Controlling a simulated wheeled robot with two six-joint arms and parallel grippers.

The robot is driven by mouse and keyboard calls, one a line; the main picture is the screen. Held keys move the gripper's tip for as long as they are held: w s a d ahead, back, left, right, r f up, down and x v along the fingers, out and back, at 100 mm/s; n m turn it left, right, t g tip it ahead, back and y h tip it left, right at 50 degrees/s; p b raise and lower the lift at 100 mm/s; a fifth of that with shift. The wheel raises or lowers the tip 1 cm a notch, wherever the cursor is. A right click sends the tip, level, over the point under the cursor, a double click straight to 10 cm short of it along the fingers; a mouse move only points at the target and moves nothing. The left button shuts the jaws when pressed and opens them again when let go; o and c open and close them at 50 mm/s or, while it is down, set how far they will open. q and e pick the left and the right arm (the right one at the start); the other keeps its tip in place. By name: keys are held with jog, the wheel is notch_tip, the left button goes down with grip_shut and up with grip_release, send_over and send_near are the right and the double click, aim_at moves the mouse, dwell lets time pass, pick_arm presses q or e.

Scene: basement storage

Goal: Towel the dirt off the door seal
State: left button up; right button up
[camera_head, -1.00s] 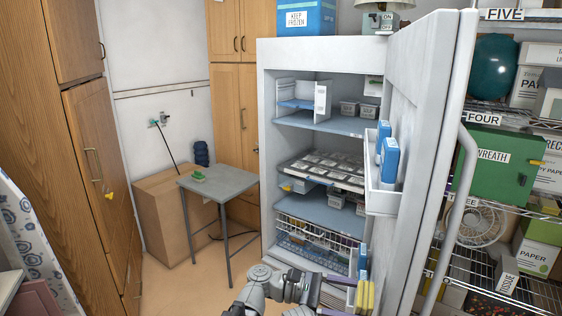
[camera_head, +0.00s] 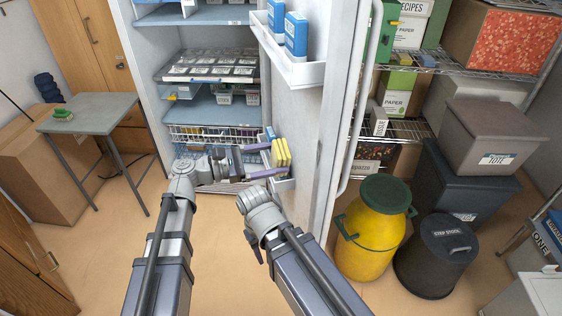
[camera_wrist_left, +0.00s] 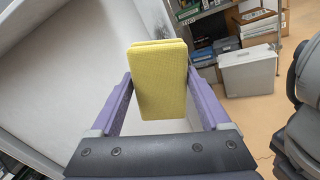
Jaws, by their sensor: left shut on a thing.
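My left gripper (camera_head: 262,160) reaches in beside the lower inner side of the open white freezer door (camera_head: 308,128). Its purple fingers are shut on a folded yellow towel (camera_head: 282,156). In the left wrist view the towel (camera_wrist_left: 160,85) stands out between the two fingertips of the left gripper (camera_wrist_left: 160,82), with a pale panel behind it. I cannot tell whether the towel touches the door.
Door bins (camera_head: 303,72) hold blue boxes (camera_head: 296,35) above the left gripper. The freezer shelves (camera_head: 215,107) hold trays and a wire basket. A small table (camera_head: 92,113) is at left.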

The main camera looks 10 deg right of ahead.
aim_at(323, 153)
pick_arm(q)
jog(key=d, duration=0.6)
jog(key=shift+w, duration=0.2)
jog(key=shift+d, duration=1.1)
dwell(0.9)
jog(key=s, duration=0.1)
jog(key=s+r+p, duration=0.2)
jog(key=s, duration=0.1)
jog(key=shift+d, duration=0.1)
dwell(0.9)
jog(key=shift+w, duration=0.15)
